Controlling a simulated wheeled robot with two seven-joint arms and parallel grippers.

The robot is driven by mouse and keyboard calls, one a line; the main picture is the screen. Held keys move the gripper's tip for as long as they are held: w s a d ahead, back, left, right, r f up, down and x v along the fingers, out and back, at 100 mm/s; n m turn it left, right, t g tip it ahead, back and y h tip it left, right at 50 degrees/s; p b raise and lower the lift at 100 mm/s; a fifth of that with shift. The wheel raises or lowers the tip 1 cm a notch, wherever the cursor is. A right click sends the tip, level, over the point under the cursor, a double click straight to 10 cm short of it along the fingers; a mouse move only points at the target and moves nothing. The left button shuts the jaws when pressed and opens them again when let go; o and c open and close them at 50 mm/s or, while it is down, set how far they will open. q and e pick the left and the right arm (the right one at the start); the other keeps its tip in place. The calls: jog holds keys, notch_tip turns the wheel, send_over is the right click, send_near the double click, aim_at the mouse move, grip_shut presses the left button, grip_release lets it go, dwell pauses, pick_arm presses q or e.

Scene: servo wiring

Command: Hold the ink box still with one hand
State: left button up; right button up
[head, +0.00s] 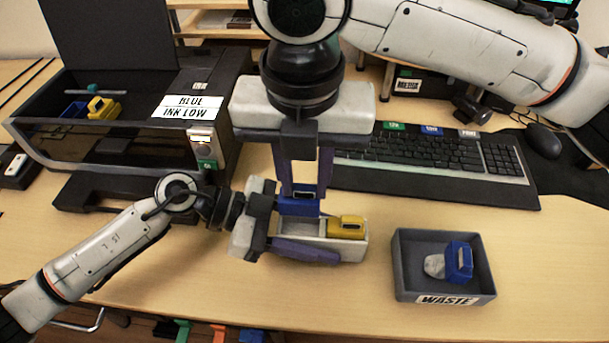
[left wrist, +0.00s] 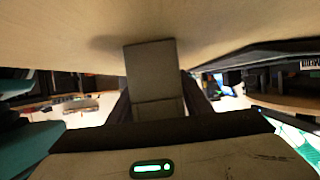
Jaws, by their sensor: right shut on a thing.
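The ink box (head: 353,250), a pale open box, sits on the desk, with a yellow cartridge (head: 346,226) in its right part. My left gripper (head: 318,252) is at the box from the left, one purple finger along its near side. In the left wrist view the grey box (left wrist: 152,72) lies between both dark fingers; whether they press on it I cannot tell. My right gripper (head: 304,190) points down from above, shut on a blue cartridge (head: 299,206) at the box's left part. Whether this cartridge rests in the box is hidden.
A grey waste bin (head: 402,268) with a blue-and-white cartridge (head: 458,262) stands at the right. A black printer (head: 100,142) labelled "BLUE INK LOW", holding a yellow cartridge (head: 103,107), is at the left. A keyboard (head: 430,158) lies behind. Bare desk separates box and bin.

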aim_at(279, 224)
pick_arm(q)
jog(key=shift+o, duration=1.1)
jog(key=v, duration=1.1)
jog(key=shift+f, duration=0.1)
jog(key=shift+a+r, duration=0.25)
jog(key=shift+a, duration=0.25)
